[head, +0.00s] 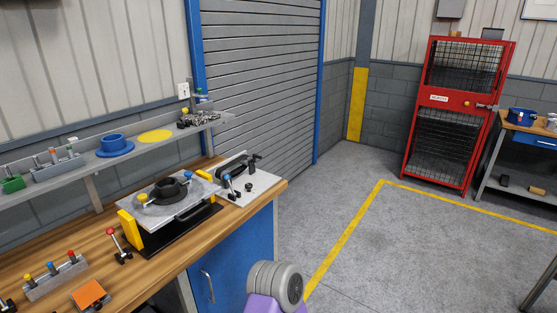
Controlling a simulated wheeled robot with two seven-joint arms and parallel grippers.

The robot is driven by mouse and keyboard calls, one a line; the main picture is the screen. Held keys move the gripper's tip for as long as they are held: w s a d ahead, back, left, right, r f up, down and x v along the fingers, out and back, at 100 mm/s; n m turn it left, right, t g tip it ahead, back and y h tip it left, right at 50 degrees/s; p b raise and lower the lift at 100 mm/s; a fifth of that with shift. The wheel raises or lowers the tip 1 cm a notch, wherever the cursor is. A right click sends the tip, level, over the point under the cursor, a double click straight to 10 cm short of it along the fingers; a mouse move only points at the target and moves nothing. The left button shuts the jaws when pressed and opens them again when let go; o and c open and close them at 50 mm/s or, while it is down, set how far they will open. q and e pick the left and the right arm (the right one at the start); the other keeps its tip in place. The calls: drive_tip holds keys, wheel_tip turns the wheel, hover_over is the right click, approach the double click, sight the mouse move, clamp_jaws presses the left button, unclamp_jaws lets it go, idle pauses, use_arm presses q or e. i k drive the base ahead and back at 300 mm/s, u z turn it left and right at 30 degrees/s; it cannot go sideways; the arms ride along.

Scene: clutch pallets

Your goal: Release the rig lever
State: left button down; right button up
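On the wooden workbench stands a rig (185,211), a tilted grey plate between yellow side blocks on a black base. A black ring-shaped part lies on the plate (172,187). I cannot tell which of these is the rig lever. Neither of my grippers is in view; only a grey and purple part of my arm shows at the bottom.
A rack with coloured knobs (56,276) and an orange block (90,295) lie at the bench's front left. A shelf (118,152) above holds a blue round part (114,144). A red mesh cabinet (452,115) stands at the back right. The floor between is clear.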

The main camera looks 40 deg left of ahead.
sight(227, 176)
drive_tip(key=u, duration=0.45)
drive_tip(key=i, duration=1.15)
drive_tip(key=u, duration=1.35)
drive_tip(key=i, duration=0.25)
drive_tip(key=u, duration=0.2)
